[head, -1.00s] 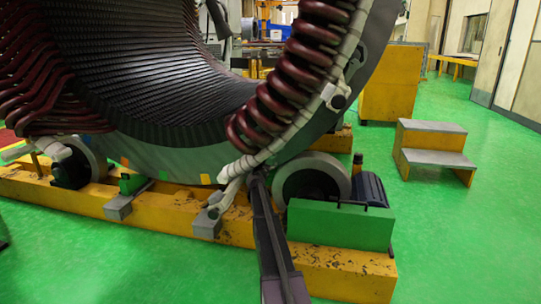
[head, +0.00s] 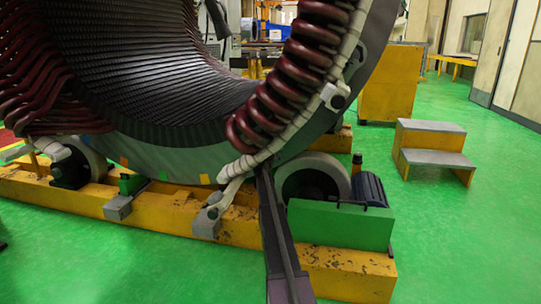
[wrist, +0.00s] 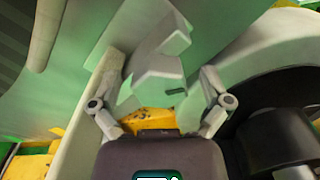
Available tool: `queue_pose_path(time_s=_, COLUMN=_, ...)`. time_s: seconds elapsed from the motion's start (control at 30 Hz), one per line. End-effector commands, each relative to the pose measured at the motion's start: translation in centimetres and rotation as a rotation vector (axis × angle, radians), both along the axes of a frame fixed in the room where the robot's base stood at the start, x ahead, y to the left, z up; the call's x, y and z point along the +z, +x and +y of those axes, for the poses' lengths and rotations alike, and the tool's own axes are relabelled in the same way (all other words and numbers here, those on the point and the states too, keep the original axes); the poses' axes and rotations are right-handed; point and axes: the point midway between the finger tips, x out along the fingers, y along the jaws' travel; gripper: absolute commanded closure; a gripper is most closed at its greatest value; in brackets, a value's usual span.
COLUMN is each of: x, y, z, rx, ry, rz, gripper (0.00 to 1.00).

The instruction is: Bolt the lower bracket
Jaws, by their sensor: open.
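My gripper (wrist: 160,70) is open in the wrist view, its two fingers spread left and right. A pale grey angular piece, which looks like the bracket (wrist: 158,88), lies between the fingers and has a small dark slot low on its right side. I cannot tell whether the fingers touch it. No bolt can be made out. In the head view my arm reaches up to the lower rim of the large stator (head: 180,160), beside the white-wrapped coil ends (head: 240,168). The gripper and bracket cannot be made out there.
The stator rests on rollers, one (head: 312,178) just right of my arm, on a yellow base beam (head: 160,215). A green block (head: 340,225) stands close on the right. Grey steps (head: 432,150) stand farther right. The green floor there is clear.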

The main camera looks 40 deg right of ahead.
Motion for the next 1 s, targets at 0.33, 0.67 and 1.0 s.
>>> queue_pose_path(time_s=0.33, x=0.0, y=0.02, z=0.09, rx=0.001, ry=0.0, rz=0.0, gripper=0.56)
queue_pose_path(time_s=0.67, x=0.0, y=0.07, z=0.09, rx=0.001, ry=0.002, rz=-0.003, gripper=0.84)
queue_pose_path(time_s=1.0, x=-0.02, y=0.08, z=0.07, rx=0.001, ry=0.063, rz=-0.074, gripper=0.84)
